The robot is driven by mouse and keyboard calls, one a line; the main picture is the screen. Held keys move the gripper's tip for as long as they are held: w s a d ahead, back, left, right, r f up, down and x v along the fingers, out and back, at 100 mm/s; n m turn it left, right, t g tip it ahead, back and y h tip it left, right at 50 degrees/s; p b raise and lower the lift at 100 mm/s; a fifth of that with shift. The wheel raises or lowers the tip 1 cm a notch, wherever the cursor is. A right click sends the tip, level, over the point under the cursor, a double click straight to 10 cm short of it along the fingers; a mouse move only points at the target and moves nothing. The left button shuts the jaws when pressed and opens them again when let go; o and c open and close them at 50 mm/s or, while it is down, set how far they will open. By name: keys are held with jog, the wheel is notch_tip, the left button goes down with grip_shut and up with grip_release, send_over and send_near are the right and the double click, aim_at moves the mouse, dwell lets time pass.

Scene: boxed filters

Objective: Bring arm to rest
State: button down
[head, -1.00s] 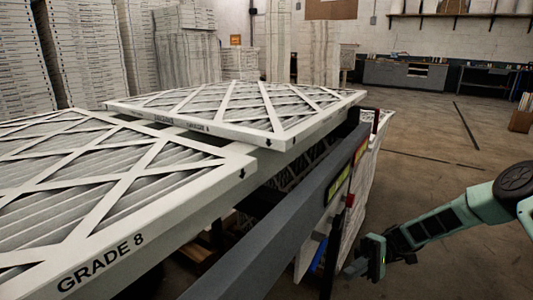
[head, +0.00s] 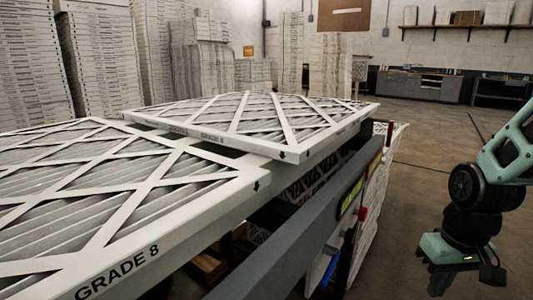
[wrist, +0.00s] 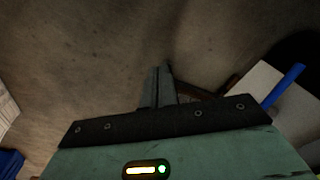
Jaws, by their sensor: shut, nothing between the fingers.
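My green and black arm (head: 474,195) is bent at the right edge of the head view, apart from the rack. My gripper (head: 438,284) points down at its lower end, over the floor, with its tips at the bottom of the picture. In the wrist view my gripper (wrist: 160,85) shows its two fingers together, with nothing between them and bare floor beyond.
A large white-framed filter marked GRADE 8 (head: 110,262) lies at left, with another filter (head: 285,153) behind it. A dark rack rail (head: 300,232) runs along their right side. Filter stacks (head: 105,65) stand behind. The concrete floor (head: 410,215) between rail and arm is clear.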

jog(key=s+a+r+n, duration=0.2)
jog(key=s+a+n, duration=0.2)
jog(key=s+a, duration=0.4)
jog(key=s+a+r+n, duration=0.3)
jog(key=s+a, duration=0.3)
jog(key=a, duration=0.3)
notch_tip(320, 180, up, 20)
jog(key=p, duration=2)
jog(key=shift+s+a+r, duration=0.15)
jog(key=shift+s+a, duration=0.1)
jog(key=shift+s, duration=0.1)
